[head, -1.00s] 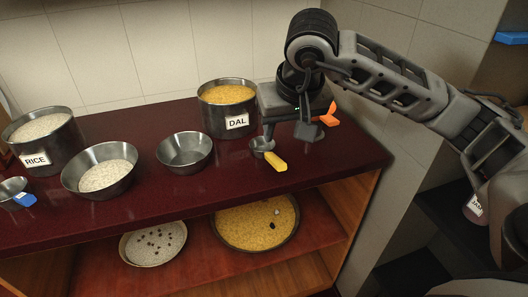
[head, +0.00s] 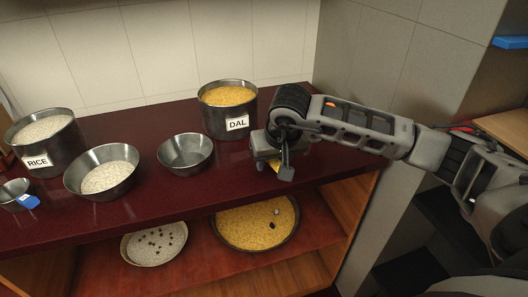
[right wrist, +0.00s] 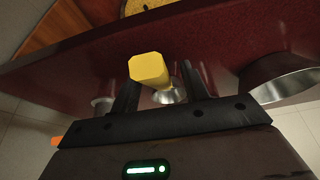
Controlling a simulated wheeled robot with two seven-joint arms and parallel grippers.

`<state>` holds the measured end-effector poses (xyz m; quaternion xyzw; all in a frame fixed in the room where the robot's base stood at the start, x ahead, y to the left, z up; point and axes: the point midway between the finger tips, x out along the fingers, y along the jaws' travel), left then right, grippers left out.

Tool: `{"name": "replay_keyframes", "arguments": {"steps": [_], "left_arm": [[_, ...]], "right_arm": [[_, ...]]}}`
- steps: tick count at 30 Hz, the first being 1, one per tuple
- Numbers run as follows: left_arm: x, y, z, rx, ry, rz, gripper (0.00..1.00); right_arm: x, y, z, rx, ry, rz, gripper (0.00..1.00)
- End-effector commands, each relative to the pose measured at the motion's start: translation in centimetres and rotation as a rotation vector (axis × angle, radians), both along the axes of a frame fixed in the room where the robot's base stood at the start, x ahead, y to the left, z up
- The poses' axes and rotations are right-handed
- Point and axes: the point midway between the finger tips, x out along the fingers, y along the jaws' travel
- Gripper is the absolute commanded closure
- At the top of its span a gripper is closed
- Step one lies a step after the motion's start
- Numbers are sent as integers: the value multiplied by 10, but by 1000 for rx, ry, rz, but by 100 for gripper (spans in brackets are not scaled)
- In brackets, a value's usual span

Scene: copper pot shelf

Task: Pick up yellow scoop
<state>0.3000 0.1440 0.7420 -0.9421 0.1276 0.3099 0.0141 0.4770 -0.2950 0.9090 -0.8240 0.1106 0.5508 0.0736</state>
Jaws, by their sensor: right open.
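The yellow scoop is a small metal cup with a yellow handle. In the head view only a sliver of its handle (head: 275,168) shows, under my right gripper (head: 272,170). In the right wrist view the yellow handle (right wrist: 150,68) points toward the camera between the two dark fingers (right wrist: 157,85), and the metal cup (right wrist: 168,96) is behind it. The right gripper is open, with its fingers on either side of the handle. I cannot tell whether either finger touches it. My left gripper is not in view.
The DAL pot (head: 228,122) stands close behind and left of the gripper. An empty metal bowl (head: 186,153) is to its left. Farther left are a rice bowl (head: 103,190), the RICE pot (head: 52,155) and a blue-handled scoop (head: 27,201). A lower shelf (head: 200,230) holds two pans.

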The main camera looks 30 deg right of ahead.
Motion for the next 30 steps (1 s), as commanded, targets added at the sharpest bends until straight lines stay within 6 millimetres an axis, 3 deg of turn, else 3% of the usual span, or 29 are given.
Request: {"name": "replay_keyframes", "arguments": {"steps": [4, 9, 22, 28, 30], "left_arm": [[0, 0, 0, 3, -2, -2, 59], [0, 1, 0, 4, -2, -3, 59], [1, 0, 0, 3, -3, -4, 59], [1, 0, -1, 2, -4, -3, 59], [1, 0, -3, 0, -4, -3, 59]], "right_arm": [[0, 0, 0, 1, 0, 0, 57], [0, 0, 0, 1, 0, 0, 100], [1, 0, 8, 1, -3, 0, 100], [0, 1, 37, 1, -8, 1, 100], [-10, 10, 50, 1, -9, 6, 100]]}}
